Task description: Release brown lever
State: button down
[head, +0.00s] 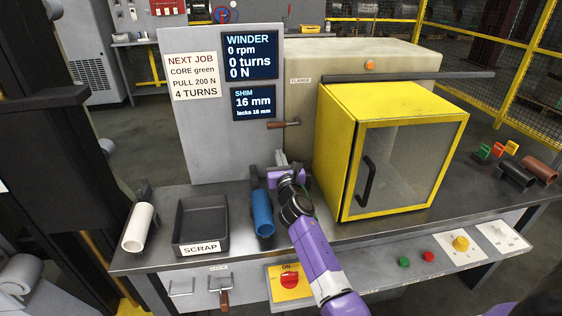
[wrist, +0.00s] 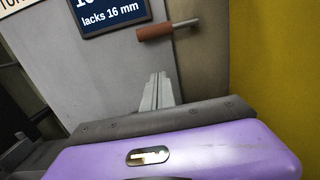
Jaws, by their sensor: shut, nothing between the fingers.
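A brown-handled lever (head: 283,124) sticks out to the left below the "FLANGE" label on the grey machine. It also shows at the top of the wrist view (wrist: 168,30), its handle roughly level. A second brown-handled lever (head: 224,298) hangs down under a small label on the bench front. My gripper (head: 282,158) is in front of the machine, below the flange lever in the picture. In the wrist view my gripper's fingers (wrist: 157,90) are together, with nothing seen between them. They appear apart from the flange lever.
A yellow-framed guard box (head: 391,150) with a clear door stands just right of my gripper. A blue roll (head: 263,213), a black scrap tray (head: 201,222) and a white roll (head: 139,228) lie to the left. A red switch (head: 289,279) sits on the bench front.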

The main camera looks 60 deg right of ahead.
aim_at(285, 125)
jog(key=w+d+r+p, duration=0.1)
jog(key=w+d+r, duration=0.2)
jog(key=d, duration=0.1)
jog(key=shift+w+d+r+p, duration=0.25)
jog(key=shift+w+r+p, duration=0.1)
jog(key=shift+w+r, duration=0.05)
jog(key=shift+r, duration=0.2)
